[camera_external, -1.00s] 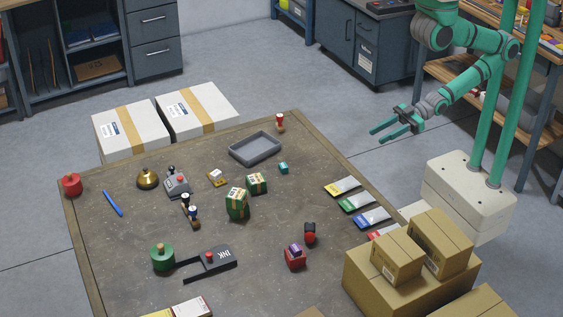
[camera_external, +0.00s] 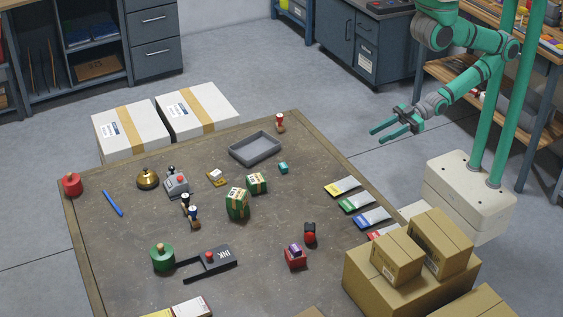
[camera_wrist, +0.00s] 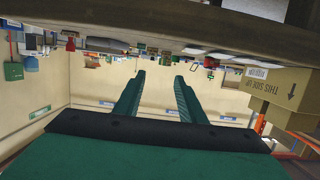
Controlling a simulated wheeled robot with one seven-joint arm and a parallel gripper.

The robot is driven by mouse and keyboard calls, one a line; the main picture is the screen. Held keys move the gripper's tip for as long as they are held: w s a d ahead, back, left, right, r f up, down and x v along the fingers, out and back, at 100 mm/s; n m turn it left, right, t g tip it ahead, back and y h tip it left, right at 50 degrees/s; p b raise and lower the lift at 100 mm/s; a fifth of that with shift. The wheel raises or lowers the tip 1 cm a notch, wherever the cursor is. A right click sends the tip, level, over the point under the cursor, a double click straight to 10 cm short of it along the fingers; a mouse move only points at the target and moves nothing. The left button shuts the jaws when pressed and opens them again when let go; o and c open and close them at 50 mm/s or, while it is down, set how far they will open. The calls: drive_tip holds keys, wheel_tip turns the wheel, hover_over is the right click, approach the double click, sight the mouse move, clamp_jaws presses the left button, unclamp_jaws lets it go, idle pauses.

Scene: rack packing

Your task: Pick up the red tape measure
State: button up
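A small red and black object (camera_external: 310,232) sits on the table's right half. A red block with a dark purple top (camera_external: 295,257) is just below it. Either could be the red tape measure; they are too small to tell. My gripper (camera_external: 378,136) is beyond the table's right edge, far from both and empty. Its two green fingers are apart, also in the wrist view (camera_wrist: 160,76). That view sees the table nearly edge-on along the top, and I cannot pick out the tape measure there.
Cardboard boxes (camera_external: 400,278) stand at the lower right.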

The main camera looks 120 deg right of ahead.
drive_tip(key=shift+o, duration=1.3)
